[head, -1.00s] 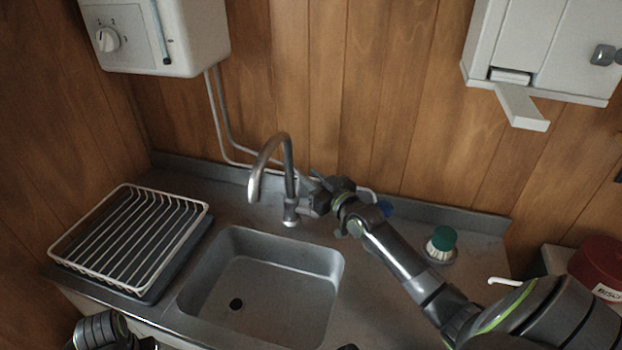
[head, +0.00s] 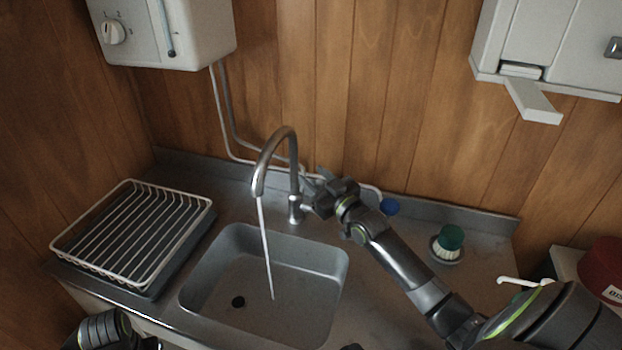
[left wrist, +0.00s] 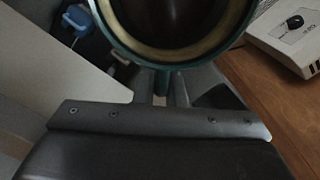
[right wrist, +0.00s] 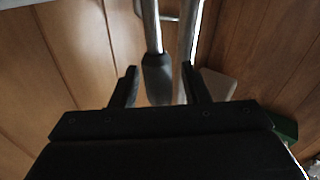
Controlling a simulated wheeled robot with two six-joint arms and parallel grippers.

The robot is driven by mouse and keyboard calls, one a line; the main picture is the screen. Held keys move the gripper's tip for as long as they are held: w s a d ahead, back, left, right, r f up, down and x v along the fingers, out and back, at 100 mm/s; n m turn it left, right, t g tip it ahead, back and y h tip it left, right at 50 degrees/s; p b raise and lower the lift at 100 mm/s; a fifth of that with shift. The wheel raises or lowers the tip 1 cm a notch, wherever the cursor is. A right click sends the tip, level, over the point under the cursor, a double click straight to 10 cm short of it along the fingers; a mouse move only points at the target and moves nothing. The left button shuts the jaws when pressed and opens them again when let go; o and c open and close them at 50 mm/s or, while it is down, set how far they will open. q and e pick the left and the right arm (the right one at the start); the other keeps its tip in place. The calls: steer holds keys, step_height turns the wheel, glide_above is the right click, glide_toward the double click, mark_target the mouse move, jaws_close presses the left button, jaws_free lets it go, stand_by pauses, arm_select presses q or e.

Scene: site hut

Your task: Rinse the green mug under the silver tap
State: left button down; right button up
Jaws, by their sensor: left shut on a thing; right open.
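The silver tap (head: 287,150) stands behind the sink, and a thin stream of water (head: 265,245) runs from its spout into the basin. My right gripper (head: 312,200) is at the tap's lever side, close to its base. In the right wrist view its open fingers (right wrist: 160,85) stand on either side of a dark-tipped part of the tap (right wrist: 158,75). In the left wrist view the green mug (left wrist: 180,62) shows its round rim and tan inside. My left gripper (left wrist: 165,100) is shut on it. In the head view the mug is out of sight; part of my left arm shows at the lower left.
The grey sink (head: 335,262) has a dark drain and is otherwise empty. A white wire dish rack (head: 62,247) stands left of it. A green-topped brush (head: 450,238) and a blue object (head: 389,206) are to the right. A white water heater (head: 190,40) hangs above.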

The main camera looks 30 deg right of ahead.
arm_select(q)
steer(key=shift+r, duration=0.1)
arm_select(e)
steer(key=shift+s, duration=0.15)
arm_select(q)
step_height(320, 180, up, 4)
steer(key=p, duration=0.4)
steer(key=shift+r, duration=0.15)
arm_select(e)
steer(key=s+d, duration=0.1)
steer(key=s, duration=1)
steer(key=shift+s+f, duration=0.35)
steer(key=shift+f, duration=0.1)
